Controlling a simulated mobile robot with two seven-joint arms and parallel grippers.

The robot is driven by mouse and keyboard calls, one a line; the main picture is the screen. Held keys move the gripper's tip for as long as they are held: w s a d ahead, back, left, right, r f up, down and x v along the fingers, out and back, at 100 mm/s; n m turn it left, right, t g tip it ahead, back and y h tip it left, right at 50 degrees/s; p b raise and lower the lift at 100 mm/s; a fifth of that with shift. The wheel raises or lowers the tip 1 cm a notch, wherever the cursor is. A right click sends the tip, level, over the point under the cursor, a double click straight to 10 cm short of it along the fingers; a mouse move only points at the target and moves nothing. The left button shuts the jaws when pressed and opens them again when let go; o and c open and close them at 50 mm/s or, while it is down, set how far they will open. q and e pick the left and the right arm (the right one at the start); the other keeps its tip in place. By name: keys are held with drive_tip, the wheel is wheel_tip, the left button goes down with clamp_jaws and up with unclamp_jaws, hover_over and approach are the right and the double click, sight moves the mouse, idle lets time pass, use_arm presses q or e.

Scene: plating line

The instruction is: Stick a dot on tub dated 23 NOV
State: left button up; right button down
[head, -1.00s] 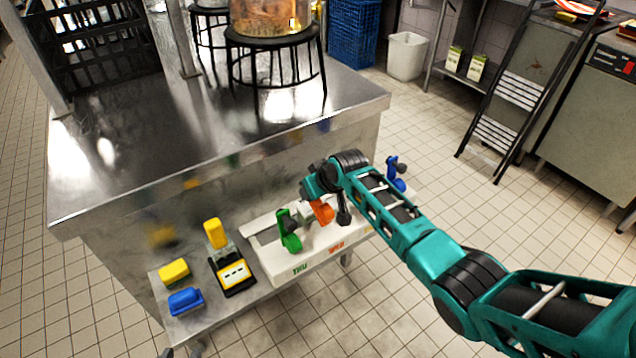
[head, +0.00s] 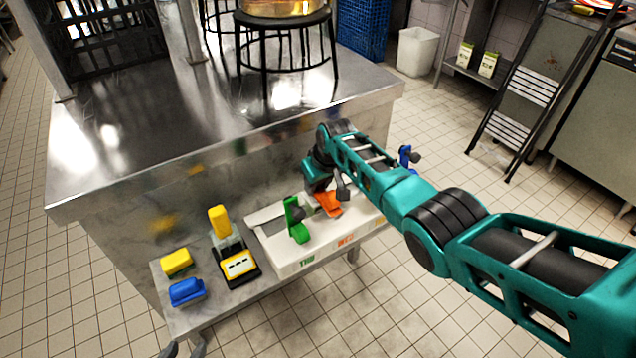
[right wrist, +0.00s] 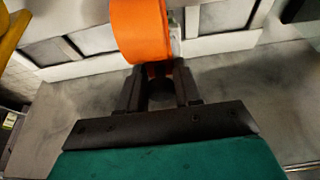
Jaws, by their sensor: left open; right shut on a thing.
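My right gripper (head: 322,190) reaches down to the white dispenser (head: 290,268) and is largely hidden by its own wrist. An orange roll (head: 330,204) is directly at its fingers. In the right wrist view the orange roll (right wrist: 140,30) is large, at the fingertips (right wrist: 160,78), with a dark red-orange part between them. The fingers are shut on this orange piece; whether it is still attached to the dispenser is unclear. No tub with a readable 23 NOV date shows.
The dispenser stands on a low metal shelf (head: 222,308) beside a steel counter (head: 130,145). A yellow-and-black device (head: 238,268), a yellow block (head: 177,262) and a blue block (head: 186,291) lie left of it. A round black stand (head: 283,20) is on the counter. The tiled floor in front is free.

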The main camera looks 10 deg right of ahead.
sight(326, 201)
drive_tip(key=shift+w+a+r, duration=0.15)
drive_tip(key=shift+w+r, duration=0.05)
drive_tip(key=shift+w, duration=0.1)
drive_tip(key=c, duration=1.1)
unclamp_jaws()
drive_tip(key=shift+c, duration=0.2)
drive_tip(key=shift+o, duration=1.2)
drive_tip(key=shift+f, duration=0.25)
drive_tip(key=shift+r, duration=0.1)
drive_tip(key=shift+s+r, duration=0.1)
drive_tip(key=shift+r, duration=0.1)
drive_tip(key=p+v, duration=0.5)
drive_tip(key=v, duration=0.7)
drive_tip(key=shift+s+r, duration=0.15)
